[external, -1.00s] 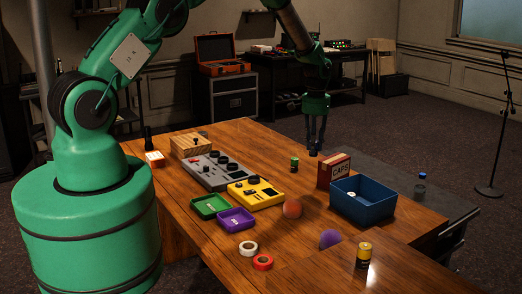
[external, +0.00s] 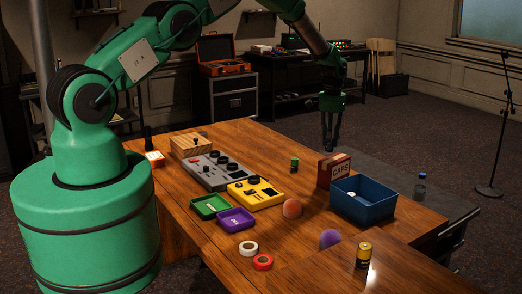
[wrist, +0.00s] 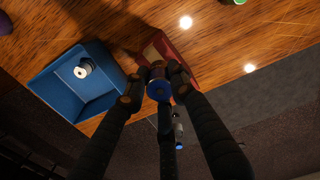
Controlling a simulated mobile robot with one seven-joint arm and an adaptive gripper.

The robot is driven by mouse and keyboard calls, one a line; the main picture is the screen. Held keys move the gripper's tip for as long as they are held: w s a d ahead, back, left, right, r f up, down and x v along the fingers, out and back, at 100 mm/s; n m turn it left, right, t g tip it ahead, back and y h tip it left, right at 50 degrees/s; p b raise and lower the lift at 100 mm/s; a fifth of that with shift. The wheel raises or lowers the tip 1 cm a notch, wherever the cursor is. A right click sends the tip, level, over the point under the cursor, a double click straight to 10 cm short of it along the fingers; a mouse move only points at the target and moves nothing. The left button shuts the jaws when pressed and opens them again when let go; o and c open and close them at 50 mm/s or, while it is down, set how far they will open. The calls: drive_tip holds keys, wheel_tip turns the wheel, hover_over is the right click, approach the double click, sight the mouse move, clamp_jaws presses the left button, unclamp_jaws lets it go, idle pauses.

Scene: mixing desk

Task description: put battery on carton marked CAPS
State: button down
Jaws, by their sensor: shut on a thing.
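My gripper (external: 328,146) is raised just behind the red carton marked CAPS (external: 341,170), close to the table's far edge. In the wrist view its fingers (wrist: 157,83) are shut on a small cylinder with a blue end (wrist: 159,91), which looks like a battery. The fingers hide part of it, and it cannot be made out in the external view. In the wrist view the carton (wrist: 183,58) lies just beyond the held battery, partly covered by it and the fingers. The carton stands upright on the table.
A blue bin (external: 349,209) holding a white spool (wrist: 83,69) stands close beside the carton. A green-topped cylinder (external: 294,165), an orange ball (external: 292,208), a purple ball (external: 329,238) and a yellow-and-black battery (external: 363,255) stand nearby. A blue-capped bottle (external: 420,187) is beyond the bin.

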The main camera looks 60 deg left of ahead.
drive_tip(key=shift+w, duration=0.1)
drive_tip(key=shift+w, duration=0.2)
drive_tip(key=shift+a+f+p, duration=0.1)
drive_tip(key=shift+f+p, duration=0.45)
drive_tip(key=shift+f, duration=1.2)
drive_tip(key=shift+f, duration=0.1)
drive_tip(key=c, duration=1.5)
unclamp_jaws()
drive_tip(key=shift+o, duration=0.2)
wheel_tip(320, 180, up, 12)
drive_tip(key=shift+r+b, duration=0.1)
drive_tip(key=shift+b, duration=0.7)
